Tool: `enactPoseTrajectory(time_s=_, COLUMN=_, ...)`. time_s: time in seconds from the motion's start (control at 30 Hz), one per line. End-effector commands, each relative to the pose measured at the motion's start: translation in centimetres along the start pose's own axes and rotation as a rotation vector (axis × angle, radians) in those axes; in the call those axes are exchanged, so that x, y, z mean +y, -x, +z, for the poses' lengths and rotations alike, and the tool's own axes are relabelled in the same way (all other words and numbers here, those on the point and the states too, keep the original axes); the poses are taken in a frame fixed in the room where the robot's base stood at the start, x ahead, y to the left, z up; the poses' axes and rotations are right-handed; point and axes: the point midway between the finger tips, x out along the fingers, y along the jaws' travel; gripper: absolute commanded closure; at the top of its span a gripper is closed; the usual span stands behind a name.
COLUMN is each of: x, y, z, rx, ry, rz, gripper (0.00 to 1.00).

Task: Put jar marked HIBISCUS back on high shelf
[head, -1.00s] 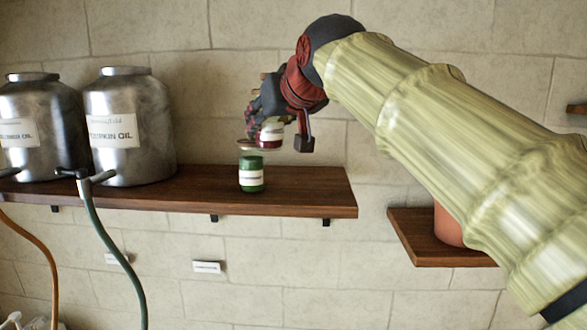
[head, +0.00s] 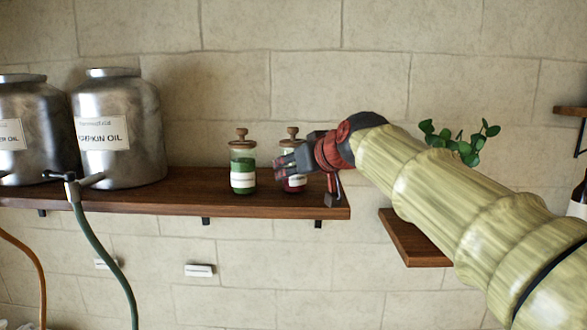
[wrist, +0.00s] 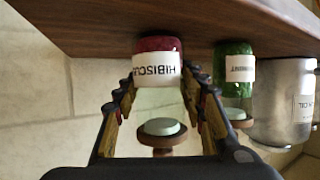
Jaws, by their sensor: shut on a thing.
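The jar marked HIBISCUS (wrist: 157,68) has red contents, a white label and a wooden knob lid. It also shows in the head view (head: 292,147), upright near the right end of the high dark wooden shelf (head: 130,204). Its base appears to rest on the shelf or sit just above it; I cannot tell which. My gripper (head: 283,168) comes from the right, with its fingers on both sides of the jar. In the wrist view, which is upside down, my gripper (wrist: 160,100) is shut on the jar. The fingers hide part of the jar in the head view.
A green jar (head: 243,172) stands close by on the left, a small gap away. A lower shelf (head: 412,240) and a leafy plant (head: 465,148) are at the right, near my arm.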

Motion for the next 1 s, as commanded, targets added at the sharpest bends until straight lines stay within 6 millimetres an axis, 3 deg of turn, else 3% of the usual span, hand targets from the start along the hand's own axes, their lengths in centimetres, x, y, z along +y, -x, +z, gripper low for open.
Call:
enactPoseTrajectory(time_s=0.33, x=-0.05, y=-0.02, z=0.16, rx=0.005, ry=0.0, rz=0.0, gripper=0.95)
enactPoseTrajectory(time_s=0.37, x=-0.04, y=-0.08, z=0.22, rx=0.002, ry=0.0, rz=0.0, gripper=0.57)
enactPoseTrajectory(time_s=0.6, x=-0.05, y=-0.04, z=0.15, rx=0.002, ry=0.0, rz=0.0, gripper=0.44)
enactPoseTrajectory(time_s=1.0, x=-0.05, y=0.03, z=-0.02, rx=0.002, ry=0.0, rz=0.0, gripper=0.41)
